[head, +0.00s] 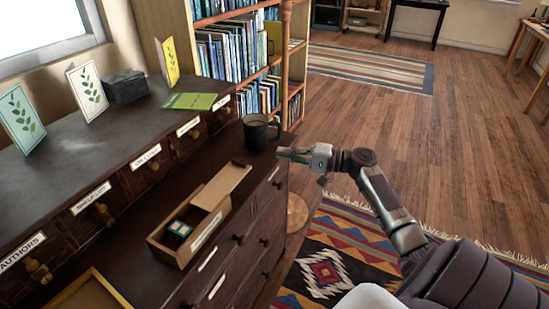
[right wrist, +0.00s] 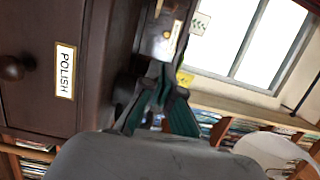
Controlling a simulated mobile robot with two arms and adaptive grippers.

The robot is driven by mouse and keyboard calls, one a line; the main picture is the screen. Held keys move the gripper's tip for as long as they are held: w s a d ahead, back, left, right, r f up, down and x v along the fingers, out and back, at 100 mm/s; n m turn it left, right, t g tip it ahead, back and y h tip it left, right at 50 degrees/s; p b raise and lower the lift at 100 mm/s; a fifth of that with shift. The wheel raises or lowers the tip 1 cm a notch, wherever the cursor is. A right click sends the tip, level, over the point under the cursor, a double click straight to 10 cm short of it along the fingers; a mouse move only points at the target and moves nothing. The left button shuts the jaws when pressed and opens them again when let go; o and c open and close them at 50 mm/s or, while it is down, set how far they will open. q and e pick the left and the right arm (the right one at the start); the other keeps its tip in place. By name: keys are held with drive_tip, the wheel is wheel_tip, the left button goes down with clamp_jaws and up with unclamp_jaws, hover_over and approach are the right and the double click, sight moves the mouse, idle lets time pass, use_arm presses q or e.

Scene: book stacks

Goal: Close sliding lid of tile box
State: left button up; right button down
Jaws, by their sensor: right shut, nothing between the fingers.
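The wooden tile box (head: 158,251) sits on the dark cabinet ledge in the head view. Its light wooden sliding lid (head: 222,187) is partly open, drawn toward the far end and sticking out past the box. The near end is uncovered, and a few small tiles (head: 179,229) show inside. My right gripper (head: 284,154) is shut and empty, to the right of the lid's far end and apart from it, near the cabinet's edge. Its dark green fingers also show in the right wrist view (right wrist: 160,92). The box is not clear in that view. My left gripper is not in view.
A dark mug (head: 257,134) stands on the ledge beyond the lid, close to my right gripper. A tray (head: 90,291) with a yellowish rim lies at the near end. Small labelled drawers (head: 95,205) line the back. A patterned rug (head: 330,262) covers the floor at right.

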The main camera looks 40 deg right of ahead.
drive_tip(key=x, duration=0.8)
drive_tip(key=shift+w+a, duration=0.15)
drive_tip(key=shift+a, duration=0.05)
drive_tip(key=shift+s+a+p, duration=0.55)
drive_tip(key=shift+s+a, duration=0.1)
drive_tip(key=shift+a, duration=0.35)
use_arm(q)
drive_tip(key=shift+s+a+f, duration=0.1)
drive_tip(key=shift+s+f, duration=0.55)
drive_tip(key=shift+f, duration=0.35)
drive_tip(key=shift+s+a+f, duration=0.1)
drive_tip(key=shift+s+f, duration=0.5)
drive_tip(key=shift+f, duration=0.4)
use_arm(e)
drive_tip(key=shift+s+a+f, duration=0.1)
drive_tip(key=shift+s+a, duration=0.15)
drive_tip(key=shift+a, duration=0.4)
